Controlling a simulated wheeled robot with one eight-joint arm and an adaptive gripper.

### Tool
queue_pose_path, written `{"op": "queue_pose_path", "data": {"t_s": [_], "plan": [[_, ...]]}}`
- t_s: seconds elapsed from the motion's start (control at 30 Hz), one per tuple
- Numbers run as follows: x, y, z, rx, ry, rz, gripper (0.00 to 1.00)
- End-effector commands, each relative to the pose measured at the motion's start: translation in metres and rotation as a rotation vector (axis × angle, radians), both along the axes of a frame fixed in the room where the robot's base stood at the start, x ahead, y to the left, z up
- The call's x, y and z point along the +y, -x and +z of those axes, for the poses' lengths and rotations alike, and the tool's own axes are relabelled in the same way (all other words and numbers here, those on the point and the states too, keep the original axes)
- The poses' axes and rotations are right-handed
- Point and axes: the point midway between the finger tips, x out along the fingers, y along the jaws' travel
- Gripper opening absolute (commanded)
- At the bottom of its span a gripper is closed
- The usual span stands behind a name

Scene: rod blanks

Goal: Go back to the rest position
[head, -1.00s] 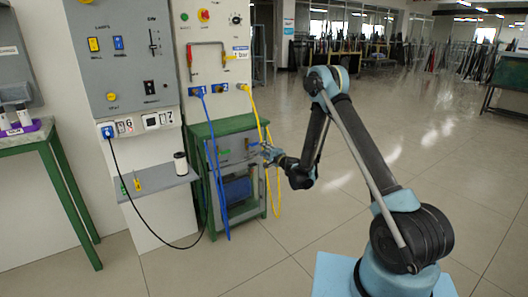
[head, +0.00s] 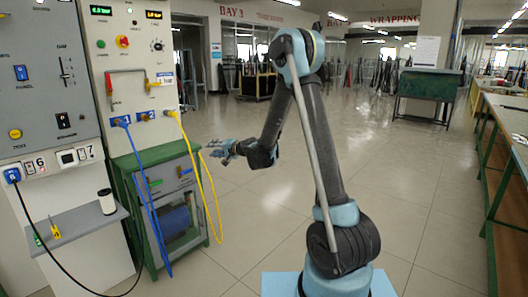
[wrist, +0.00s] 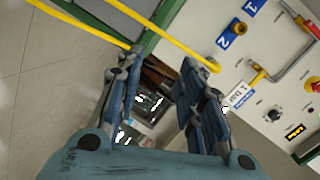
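My gripper (head: 222,150) is at the end of my raised arm, left of the picture's centre in the head view. It is in front of the open floor, just right of the green cabinet and yellow cable. In the wrist view my gripper (wrist: 160,70) has its two blue jointed fingers spread apart. No object shows held between them; only background shows in the gap. A yellow cable (wrist: 165,30) passes above the fingertips in that view. Whether it touches them I cannot tell.
A grey control panel (head: 40,80) and a white panel (head: 130,60) stand at left. A blue cable (head: 148,200) and a yellow cable (head: 207,180) hang by the green cabinet (head: 140,160). A long bench (head: 505,115) is at right. The middle floor (head: 420,190) is clear.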

Motion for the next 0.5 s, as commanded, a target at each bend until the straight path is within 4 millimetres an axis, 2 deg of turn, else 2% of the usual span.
{"op": "queue_pose_path", "data": {"t_s": [0.03,0.2,0.5], "plan": [[-0.011,0.006,0.009,-0.005,0.025,0.004,0.35],[-0.041,0.027,0.028,-0.015,0.118,0.027,0.35],[-0.098,0.074,0.05,-0.015,0.286,0.062,0.35]]}}
